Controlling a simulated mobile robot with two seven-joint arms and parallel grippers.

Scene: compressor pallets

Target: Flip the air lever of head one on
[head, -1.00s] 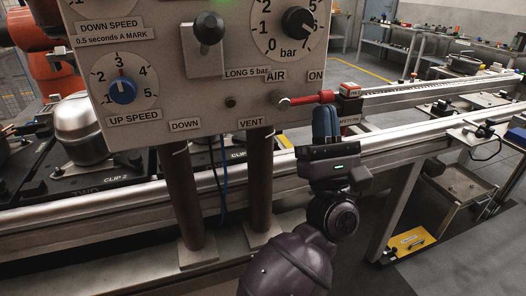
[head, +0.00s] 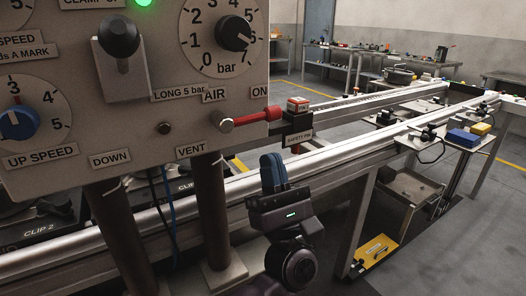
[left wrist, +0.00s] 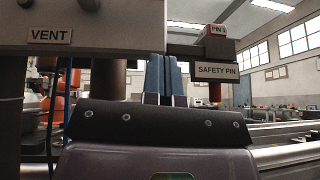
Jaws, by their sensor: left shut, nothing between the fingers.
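The air lever (head: 250,117) is a red handle on a metal pivot on the grey control panel (head: 150,128). It lies roughly level and points right, below the ON label (head: 261,93). The VENT label (head: 191,149) is below its pivot. My left gripper (head: 272,168) has blue fingers, pointing up and shut with nothing between them. It is below the lever's red end, apart from it. In the left wrist view the shut fingers (left wrist: 166,75) stand between the VENT label and the safety pin holder (left wrist: 215,70). The lever cannot be made out there. My right gripper is not in view.
A safety pin holder (head: 298,122) is close to the right of the lever's end. The panel carries a pressure dial (head: 233,34), a black-knobbed lever (head: 118,38) and a lit green lamp (head: 143,3). Conveyor rails (head: 350,135) run behind the gripper. Open floor shows at right.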

